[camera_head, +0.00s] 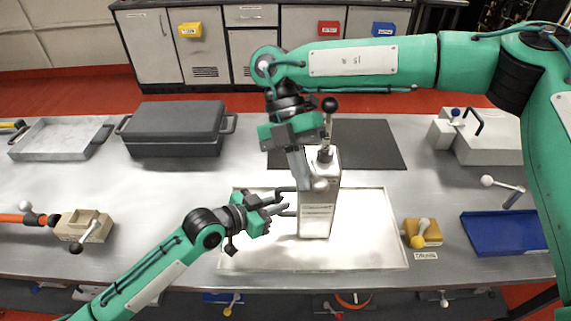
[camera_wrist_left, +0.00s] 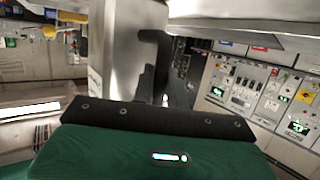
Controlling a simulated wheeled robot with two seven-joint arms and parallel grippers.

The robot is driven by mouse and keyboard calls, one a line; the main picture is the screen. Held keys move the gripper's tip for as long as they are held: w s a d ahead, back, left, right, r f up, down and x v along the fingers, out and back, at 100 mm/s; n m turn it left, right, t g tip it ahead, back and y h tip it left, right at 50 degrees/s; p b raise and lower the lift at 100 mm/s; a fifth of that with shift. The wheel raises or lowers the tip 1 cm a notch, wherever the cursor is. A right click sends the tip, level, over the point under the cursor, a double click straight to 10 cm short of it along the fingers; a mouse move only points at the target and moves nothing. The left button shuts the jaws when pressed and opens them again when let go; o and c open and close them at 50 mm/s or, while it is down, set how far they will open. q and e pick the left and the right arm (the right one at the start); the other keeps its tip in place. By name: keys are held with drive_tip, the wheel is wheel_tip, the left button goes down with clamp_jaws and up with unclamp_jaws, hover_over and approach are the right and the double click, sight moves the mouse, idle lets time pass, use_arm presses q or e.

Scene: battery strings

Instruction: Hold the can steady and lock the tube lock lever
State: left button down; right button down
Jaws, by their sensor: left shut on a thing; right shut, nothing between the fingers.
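The can (camera_head: 317,215) is a tall, pale metal box standing upright on a shallow tray. My left gripper (camera_head: 284,203) is at the can's left side, shut on the can; the exact contact is unclear. The can also fills the upper middle of the left wrist view (camera_wrist_left: 112,55). A black-knobbed stem (camera_head: 328,128) rises from the can's top. A lever with a pale ball end (camera_head: 319,184) shows at the can's upper front; I take it as the tube lock lever. My right gripper (camera_head: 300,178) points down beside this lever, shut and empty; whether it touches is unclear.
A yellow-knobbed block (camera_head: 428,232) is right of the tray, with a blue tray (camera_head: 495,235) beyond. A dark case (camera_head: 172,128) and dark mat (camera_head: 375,143) lie behind.

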sight(319, 177)
use_arm(q)
drive_tip(key=shift+f, duration=0.25)
use_arm(e)
drive_tip(key=shift+d+n+t+h, duration=0.4)
drive_tip(key=shift+d+n+h, duration=0.15)
drive_tip(key=shift+n, duration=0.45)
drive_tip(key=shift+d+n+t+h, duration=0.45)
drive_tip(key=shift+n+h, duration=0.15)
drive_tip(key=shift+n, duration=0.4)
drive_tip(key=shift+d+n+t+h, duration=0.35)
drive_tip(key=shift+d+n+h, duration=0.2)
drive_tip(key=shift+n, duration=0.45)
drive_tip(key=shift+s+a+f, duration=0.1)
drive_tip(key=shift+s+a, duration=0.2)
drive_tip(key=shift+a, duration=0.15)
drive_tip(key=a+r, duration=0.7)
drive_tip(key=a, duration=0.2)
drive_tip(key=shift+w, duration=0.1)
